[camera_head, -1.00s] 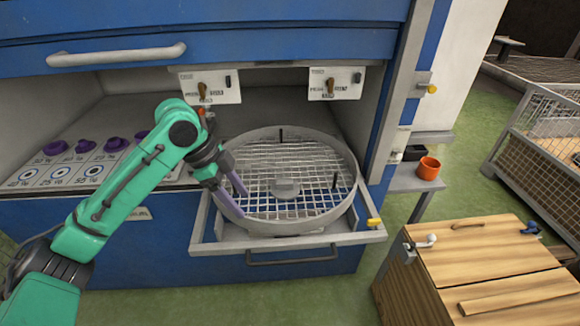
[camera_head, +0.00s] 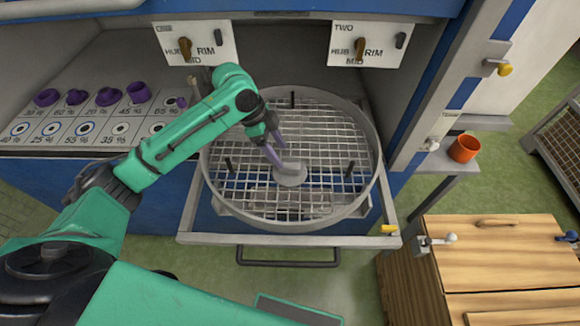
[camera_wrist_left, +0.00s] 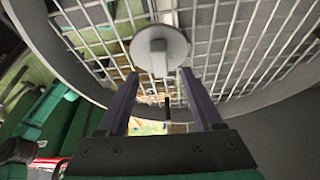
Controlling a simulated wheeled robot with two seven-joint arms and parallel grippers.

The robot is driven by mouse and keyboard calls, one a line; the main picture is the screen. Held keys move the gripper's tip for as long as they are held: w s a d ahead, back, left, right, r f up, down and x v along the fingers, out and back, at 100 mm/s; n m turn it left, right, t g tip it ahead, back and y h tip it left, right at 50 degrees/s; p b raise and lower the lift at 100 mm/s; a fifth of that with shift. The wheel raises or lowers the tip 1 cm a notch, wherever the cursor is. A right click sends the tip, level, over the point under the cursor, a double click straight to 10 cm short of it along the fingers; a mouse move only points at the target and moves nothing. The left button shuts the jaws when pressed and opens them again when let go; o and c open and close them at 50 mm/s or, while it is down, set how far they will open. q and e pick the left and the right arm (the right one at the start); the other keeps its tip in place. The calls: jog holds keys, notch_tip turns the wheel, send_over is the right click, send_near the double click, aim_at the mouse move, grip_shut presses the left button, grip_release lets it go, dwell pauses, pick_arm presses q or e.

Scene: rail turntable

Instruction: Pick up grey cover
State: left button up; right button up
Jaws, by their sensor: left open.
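The grey cover (camera_head: 291,174) is a round disc with a raised block on top, at the middle of the round mesh turntable (camera_head: 216,187). My left gripper (camera_head: 281,159) is open, its two purple fingers reaching down to the cover's upper left side in the head view. In the left wrist view, the cover (camera_wrist_left: 158,48) lies just beyond the fingertips, roughly centred between them, and the gripper (camera_wrist_left: 157,74) is empty. Whether a finger touches the cover is hard to tell. My right gripper is not in view.
Dark upright pegs (camera_head: 350,170) stand on the mesh inside the raised rim. Purple cups (camera_head: 138,92) stand on the labelled shelf at left. Two switch panels (camera_head: 371,45) hang above. An orange cup (camera_head: 464,149) and a wooden chest (camera_head: 495,252) are at right.

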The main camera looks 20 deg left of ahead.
aim_at(289, 165)
pick_arm(q)
jog(key=p+x, duration=0.1)
jog(key=x, duration=0.3)
jog(key=shift+d+f, duration=0.15)
jog(key=shift+d, duration=0.05)
jog(key=shift+d+f, duration=0.15)
jog(key=shift+f, duration=0.3)
grip_shut()
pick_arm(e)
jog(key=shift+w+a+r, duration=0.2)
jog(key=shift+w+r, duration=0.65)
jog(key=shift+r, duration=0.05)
pick_arm(q)
jog(key=shift+w, duration=0.1)
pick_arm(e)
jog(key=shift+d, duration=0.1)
